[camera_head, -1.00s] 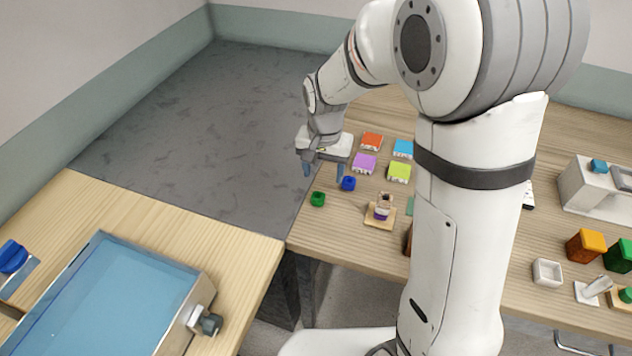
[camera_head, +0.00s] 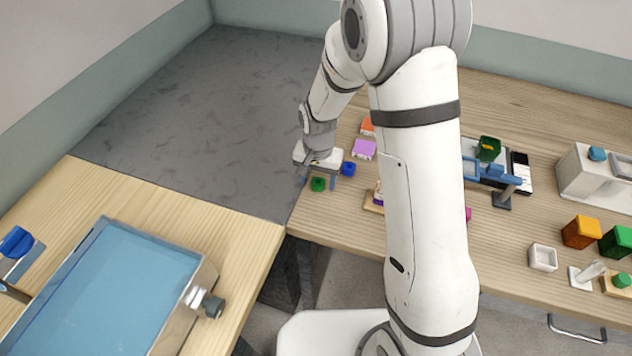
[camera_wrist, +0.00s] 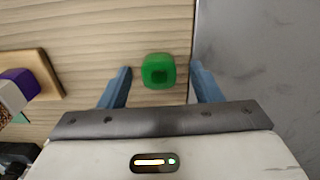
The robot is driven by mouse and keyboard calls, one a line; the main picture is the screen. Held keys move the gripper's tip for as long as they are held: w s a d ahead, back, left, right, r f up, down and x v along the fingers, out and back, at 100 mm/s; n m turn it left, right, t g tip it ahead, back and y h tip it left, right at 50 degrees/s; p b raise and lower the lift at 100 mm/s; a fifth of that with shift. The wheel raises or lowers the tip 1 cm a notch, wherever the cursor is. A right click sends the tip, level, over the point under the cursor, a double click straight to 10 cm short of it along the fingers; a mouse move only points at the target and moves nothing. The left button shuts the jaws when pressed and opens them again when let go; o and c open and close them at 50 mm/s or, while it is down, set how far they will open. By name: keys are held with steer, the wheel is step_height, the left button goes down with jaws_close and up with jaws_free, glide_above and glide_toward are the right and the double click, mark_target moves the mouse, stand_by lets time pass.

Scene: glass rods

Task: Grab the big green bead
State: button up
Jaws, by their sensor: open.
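The green bead (camera_head: 318,184) is a small rounded cube with a square hole in its top, and it stands on the wooden table near its left edge. In the wrist view the green bead (camera_wrist: 158,71) lies between and a little ahead of my two blue fingers, apart from both. My gripper (camera_head: 319,180) is open and empty, pointing down above the bead. The gripper's fingers also show in the wrist view (camera_wrist: 160,85), one on each side. The exact height above the table is hard to tell.
A blue bead (camera_head: 348,169) stands close by, right of the green one. A wooden stand (camera_wrist: 40,72) with purple and white pieces is to the left in the wrist view. A purple block (camera_head: 364,149) lies further back.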

steer(key=c, duration=1.1)
steer(key=shift+o, duration=0.2)
steer(key=shift+r, duration=0.1)
